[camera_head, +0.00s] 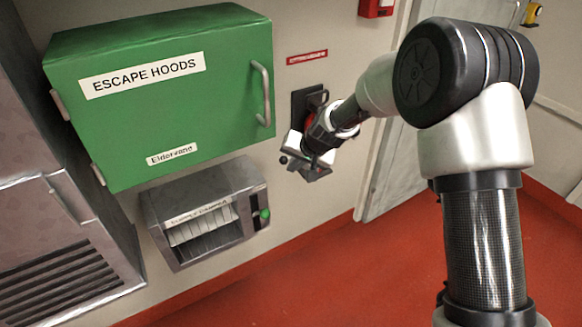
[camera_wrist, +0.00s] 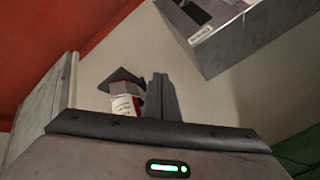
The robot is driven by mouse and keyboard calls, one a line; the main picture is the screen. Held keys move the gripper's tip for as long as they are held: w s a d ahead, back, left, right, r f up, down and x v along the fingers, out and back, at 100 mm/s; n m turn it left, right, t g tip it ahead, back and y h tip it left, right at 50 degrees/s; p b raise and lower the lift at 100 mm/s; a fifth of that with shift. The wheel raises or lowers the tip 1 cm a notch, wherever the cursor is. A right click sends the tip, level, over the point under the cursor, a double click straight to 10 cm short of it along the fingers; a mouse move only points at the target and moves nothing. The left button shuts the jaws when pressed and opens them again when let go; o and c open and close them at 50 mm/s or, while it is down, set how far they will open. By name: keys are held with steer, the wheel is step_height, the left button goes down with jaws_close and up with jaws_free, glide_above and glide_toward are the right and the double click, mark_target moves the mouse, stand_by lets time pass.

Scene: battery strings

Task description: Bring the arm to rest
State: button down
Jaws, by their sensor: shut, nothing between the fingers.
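My arm reaches from the right of the head view toward the wall, bent at a large black joint. My gripper (camera_head: 304,168) hangs in front of the wall, right of the green cabinet, and its fingers are small there. In the wrist view my gripper (camera_wrist: 160,85) shows its dark fingers together with nothing between them. Behind it is a black wall plate (camera_head: 301,101) with a red part, partly hidden by my arm. A red and white part on a dark plate (camera_wrist: 125,102) shows beside the fingers in the wrist view; whether they touch I cannot tell.
A green cabinet (camera_head: 200,112) marked "ESCAPE HOODS" has a handle at its right. A grey dispenser (camera_head: 158,207) sits below it and also shows in the wrist view (camera_wrist: 235,45). A grey vented unit (camera_head: 70,235) stands left. The red floor (camera_head: 300,290) ahead is clear.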

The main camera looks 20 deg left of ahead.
steer(key=s+d+r+p, duration=0.1)
steer(key=s+r+p, duration=0.1)
steer(key=s+r, duration=0.5)
steer(key=s+d+r+t+h, duration=0.1)
steer(key=s+d+r, duration=0.2)
steer(key=d+r, duration=0.55)
steer(key=s+d+r+h, duration=0.1)
steer(key=s+d+r, duration=0.2)
steer(key=d+r, duration=0.55)
steer(key=s+d+r+m+h, duration=0.1)
steer(key=s+d+r+h, duration=0.15)
steer(key=s+d, duration=1.5)
step_height(320, 180, up, 20)
steer(key=p, duration=2.1)
steer(key=shift+d+f+h, duration=0.25)
steer(key=shift+d+h, duration=0.1)
